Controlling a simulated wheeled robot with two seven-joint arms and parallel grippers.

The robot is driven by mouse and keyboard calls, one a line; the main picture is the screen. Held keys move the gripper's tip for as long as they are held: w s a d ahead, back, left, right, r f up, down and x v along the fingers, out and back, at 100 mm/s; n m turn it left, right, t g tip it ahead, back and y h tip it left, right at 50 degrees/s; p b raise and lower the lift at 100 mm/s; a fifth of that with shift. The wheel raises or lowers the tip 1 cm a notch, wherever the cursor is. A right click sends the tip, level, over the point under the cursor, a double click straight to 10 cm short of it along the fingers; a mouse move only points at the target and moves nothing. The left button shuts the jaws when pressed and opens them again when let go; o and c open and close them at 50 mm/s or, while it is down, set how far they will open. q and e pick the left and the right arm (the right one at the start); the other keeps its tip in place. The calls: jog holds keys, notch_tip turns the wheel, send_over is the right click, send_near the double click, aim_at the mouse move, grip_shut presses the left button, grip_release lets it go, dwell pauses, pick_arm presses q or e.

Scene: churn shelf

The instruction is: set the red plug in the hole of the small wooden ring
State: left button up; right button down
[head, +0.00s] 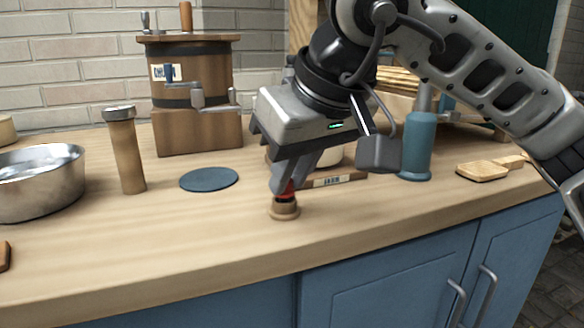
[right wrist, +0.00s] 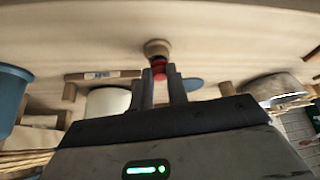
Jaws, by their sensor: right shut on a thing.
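The small wooden ring (head: 284,212) stands on the counter near its front edge; it also shows in the right wrist view (right wrist: 156,47). My right gripper (head: 283,188) points down just above the ring and is shut on the red plug (head: 288,196). The plug shows between the fingertips in the right wrist view (right wrist: 159,68). Its lower end is at the ring's top; I cannot tell whether it sits in the hole, as the fingers and ring hide part of it. My left gripper is not in view.
A blue round mat (head: 209,179), a wooden cylinder with a metal cap (head: 126,158) and a metal bowl (head: 38,182) are to the left. A wooden churn (head: 192,90) stands behind. A blue bottle (head: 417,150) and a small board (head: 482,172) are to the right. The counter front is clear.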

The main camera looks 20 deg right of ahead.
jog(key=shift+f+b, duration=0.3)
jog(key=shift+f, duration=0.15)
jog(key=shift+r, duration=0.15)
dwell(0.3)
